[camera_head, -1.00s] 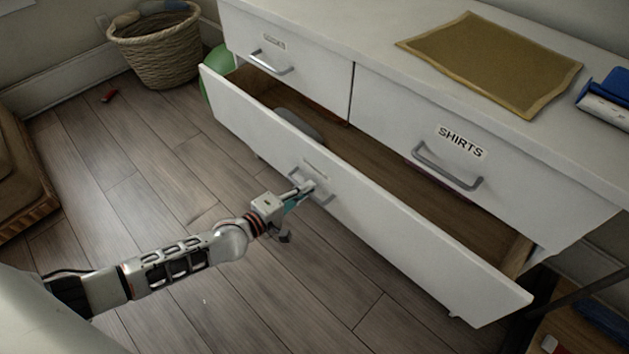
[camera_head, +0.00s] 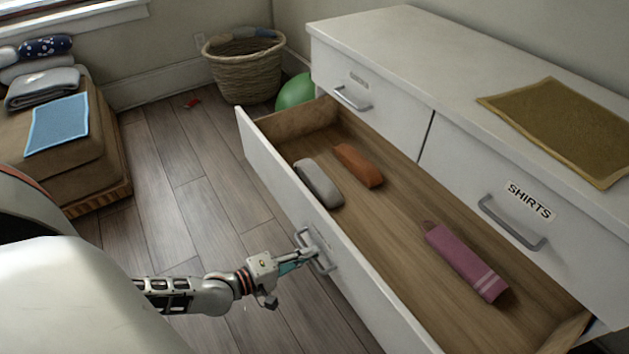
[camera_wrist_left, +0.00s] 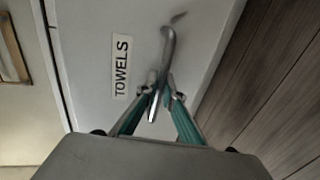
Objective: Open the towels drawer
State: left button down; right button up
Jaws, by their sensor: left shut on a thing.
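The towels drawer (camera_head: 266,176) is the wide bottom drawer of the white dresser, and it is pulled well out. Inside lie a grey rolled towel (camera_head: 319,183), an orange one (camera_head: 358,165) and a mauve one (camera_head: 466,262). My left gripper (camera_head: 303,256) is shut on the drawer's metal handle (camera_head: 322,262). In the left wrist view the handle (camera_wrist_left: 167,45) runs between the teal fingers, beside the TOWELS label (camera_wrist_left: 122,67). My right gripper is out of view.
Two upper drawers, one labelled SHIRTS (camera_head: 529,201), are shut. A brown mat (camera_head: 560,125) lies on the dresser top. A wicker basket (camera_head: 245,72) and green ball (camera_head: 295,93) stand behind. A cushioned seat (camera_head: 75,165) is at left. The wooden floor (camera_head: 180,170) between is mostly clear.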

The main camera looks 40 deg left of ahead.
pick_arm(q)
jog(key=shift+a, duration=0.1)
jog(key=c, duration=2.2)
grip_release()
jog(key=shift+s, duration=0.1)
jog(key=v, duration=1.2)
